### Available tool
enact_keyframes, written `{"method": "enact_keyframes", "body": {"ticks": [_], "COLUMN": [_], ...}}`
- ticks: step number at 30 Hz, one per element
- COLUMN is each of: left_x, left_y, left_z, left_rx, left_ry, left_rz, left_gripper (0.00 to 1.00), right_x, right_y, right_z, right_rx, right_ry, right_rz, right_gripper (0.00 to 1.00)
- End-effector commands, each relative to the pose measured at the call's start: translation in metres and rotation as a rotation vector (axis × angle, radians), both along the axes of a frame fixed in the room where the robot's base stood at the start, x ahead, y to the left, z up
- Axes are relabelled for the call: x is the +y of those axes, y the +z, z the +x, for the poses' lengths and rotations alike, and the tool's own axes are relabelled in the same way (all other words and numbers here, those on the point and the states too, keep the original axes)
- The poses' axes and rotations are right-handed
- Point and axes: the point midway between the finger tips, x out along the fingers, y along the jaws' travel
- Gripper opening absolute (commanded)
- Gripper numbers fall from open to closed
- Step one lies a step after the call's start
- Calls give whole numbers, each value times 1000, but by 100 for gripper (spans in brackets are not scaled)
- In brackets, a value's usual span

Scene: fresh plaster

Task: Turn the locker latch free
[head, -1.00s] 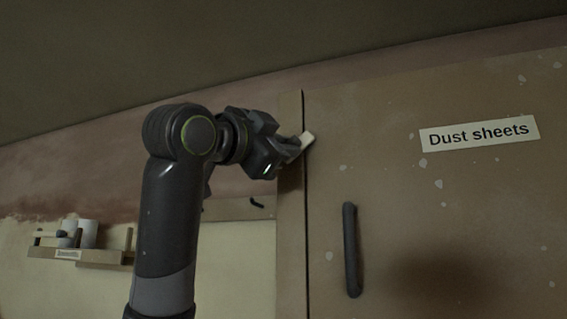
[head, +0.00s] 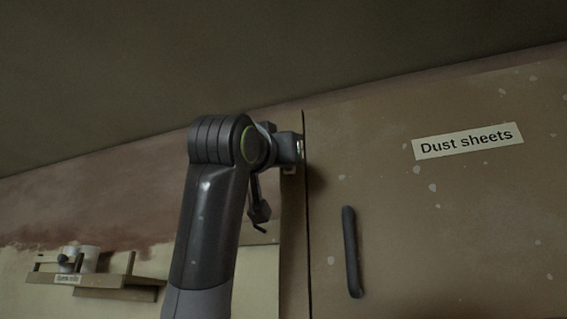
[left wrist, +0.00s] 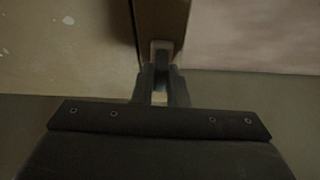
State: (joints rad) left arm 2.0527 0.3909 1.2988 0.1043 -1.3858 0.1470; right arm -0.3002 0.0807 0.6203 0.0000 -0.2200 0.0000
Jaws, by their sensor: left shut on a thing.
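The locker door (head: 450,220) is brown, with a "Dust sheets" label and a dark upright handle (head: 350,252). Its left edge meets a narrow frame strip (head: 292,225) along a dark gap, and the door looks closed. My left gripper (head: 298,150) is at the top of this strip, shut on the pale latch (left wrist: 161,46). In the left wrist view its fingers (left wrist: 161,85) close around the latch, which lies over the strip beside the door's edge. In the head view the gripper hides most of the latch. My right gripper is not in view.
A small wall shelf (head: 100,281) with white rolls is at the lower left, behind my arm. The wall (head: 120,205) is part pinkish plaster, part cream. The door front right of the gripper is clear.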

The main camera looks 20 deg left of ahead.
Motion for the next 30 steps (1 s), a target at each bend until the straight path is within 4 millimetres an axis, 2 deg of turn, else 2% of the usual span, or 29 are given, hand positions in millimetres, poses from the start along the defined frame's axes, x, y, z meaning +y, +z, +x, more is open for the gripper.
{"method": "enact_keyframes", "body": {"ticks": [9,22,23,27,30], "left_x": [0,0,0,0,0], "left_y": [-2,-2,-2,-2,-1], "left_z": [2,2,2,2,1], "left_rx": [10,11,11,9,8], "left_ry": [0,0,0,0,0], "left_rz": [-80,-87,-87,-87,-86], "left_gripper": [0,0,15,34,35], "right_x": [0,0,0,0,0], "right_y": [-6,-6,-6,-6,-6], "right_z": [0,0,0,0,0], "right_rx": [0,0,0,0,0], "right_ry": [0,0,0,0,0], "right_rz": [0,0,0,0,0], "right_gripper": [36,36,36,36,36]}}
